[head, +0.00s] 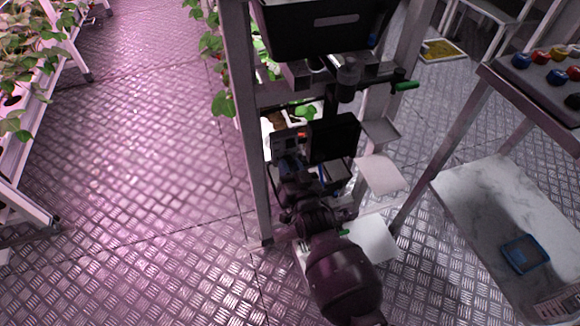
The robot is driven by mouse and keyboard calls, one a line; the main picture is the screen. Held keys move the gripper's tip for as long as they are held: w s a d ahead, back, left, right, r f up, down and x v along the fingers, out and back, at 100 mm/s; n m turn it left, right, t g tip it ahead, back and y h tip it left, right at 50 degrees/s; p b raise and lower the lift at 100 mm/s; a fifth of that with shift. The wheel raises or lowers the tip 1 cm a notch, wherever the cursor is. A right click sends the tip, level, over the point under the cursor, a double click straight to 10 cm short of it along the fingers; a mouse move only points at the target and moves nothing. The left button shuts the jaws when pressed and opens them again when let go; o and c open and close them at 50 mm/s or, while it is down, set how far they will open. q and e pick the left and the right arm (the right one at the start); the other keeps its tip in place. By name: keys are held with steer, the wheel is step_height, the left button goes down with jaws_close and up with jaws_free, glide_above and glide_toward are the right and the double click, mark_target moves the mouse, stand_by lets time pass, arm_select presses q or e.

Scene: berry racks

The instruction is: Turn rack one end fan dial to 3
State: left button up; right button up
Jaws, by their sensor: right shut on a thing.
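A small grey control box (287,140) with a red lit spot is fixed low on the end of the metal rack frame (243,120). My right arm reaches up from the bottom of the head view, and my right gripper (287,164) is at the lower face of this box. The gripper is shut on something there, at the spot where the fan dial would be. The dial itself, its pointer and its marks are hidden by the gripper or too small to read. My left gripper is not in view.
A black bin (318,30) sits high on the rack end, with a green-ended handle (404,86) below it. A dark panel (333,138) stands right beside the gripper. A cart with a marble-look shelf (490,215) holds a blue tray (523,254) at right.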

steer(key=m, duration=0.7)
steer(key=m+b, duration=0.1)
steer(key=m, duration=0.6)
steer(key=m+b, duration=0.1)
steer(key=m, duration=0.6)
steer(key=shift+f+m, duration=0.25)
steer(key=shift+m, duration=0.15)
steer(key=shift+m+b, duration=0.3)
steer(key=o, duration=0.9)
steer(key=shift+r, duration=0.1)
steer(key=shift+o, duration=0.2)
steer(key=shift+s, duration=0.1)
